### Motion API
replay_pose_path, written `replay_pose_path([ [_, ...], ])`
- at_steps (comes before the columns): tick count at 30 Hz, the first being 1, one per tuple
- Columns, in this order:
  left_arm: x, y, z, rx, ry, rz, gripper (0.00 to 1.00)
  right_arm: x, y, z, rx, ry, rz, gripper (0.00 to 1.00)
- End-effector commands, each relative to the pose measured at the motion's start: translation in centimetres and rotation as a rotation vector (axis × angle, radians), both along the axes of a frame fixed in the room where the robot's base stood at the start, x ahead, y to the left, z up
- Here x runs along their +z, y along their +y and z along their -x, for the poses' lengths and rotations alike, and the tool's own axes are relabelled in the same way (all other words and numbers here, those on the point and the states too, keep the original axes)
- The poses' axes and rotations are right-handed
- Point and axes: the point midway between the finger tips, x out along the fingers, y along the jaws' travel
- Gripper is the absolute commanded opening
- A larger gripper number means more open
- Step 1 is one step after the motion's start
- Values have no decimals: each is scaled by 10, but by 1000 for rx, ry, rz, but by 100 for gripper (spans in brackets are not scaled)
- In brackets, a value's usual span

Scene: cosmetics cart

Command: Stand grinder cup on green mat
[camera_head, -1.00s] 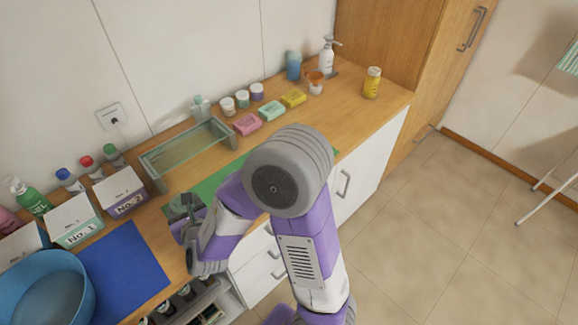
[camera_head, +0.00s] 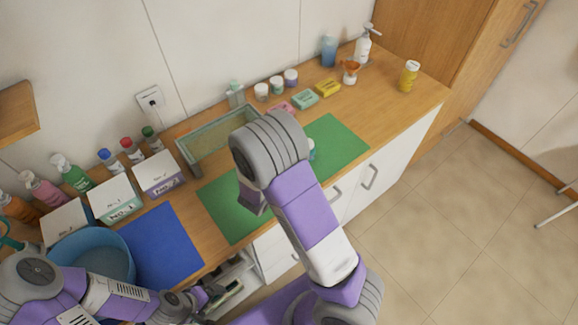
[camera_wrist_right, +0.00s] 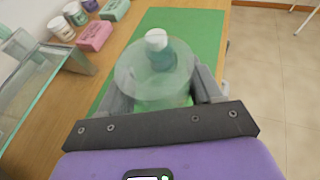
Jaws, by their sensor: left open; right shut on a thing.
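My right gripper (camera_wrist_right: 163,92) is shut on a clear, round, see-through cup (camera_wrist_right: 135,82), taken as the grinder cup. A white cap over a teal body (camera_wrist_right: 157,42) shows at its upper part; I cannot tell whether it belongs to the cup or stands behind it. The green mat (camera_wrist_right: 190,25) lies below and beyond; whether the cup touches it is unclear. In the head view the mat (camera_head: 343,138) is partly covered by my right arm, which hides the right gripper. A small white-and-teal piece (camera_head: 311,148) shows beside that arm. My left gripper (camera_head: 212,295) is open, low near the counter's front edge.
A glass-walled tray (camera_head: 190,158) stands behind the mat, with soap boxes (camera_head: 304,100) and small jars (camera_head: 276,83) to its right. A blue mat (camera_head: 165,245), blue basin (camera_head: 95,255) and labelled boxes (camera_head: 158,175) are at left. The mat's right part looks clear.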

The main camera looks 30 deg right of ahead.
Motion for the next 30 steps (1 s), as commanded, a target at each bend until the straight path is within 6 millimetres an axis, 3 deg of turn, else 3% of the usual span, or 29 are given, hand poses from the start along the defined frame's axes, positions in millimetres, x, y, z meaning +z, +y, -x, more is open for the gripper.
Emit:
replay_pose_path([
  [6,-8,0,0,0,0,0,94,-42,-2,1,-10,8,3,28],
  [18,-13,0,0,0,0,0,94,-90,-2,1,-8,5,2,28],
  [30,-15,0,0,0,0,0,94,-98,-2,1,-8,3,-1,28],
])
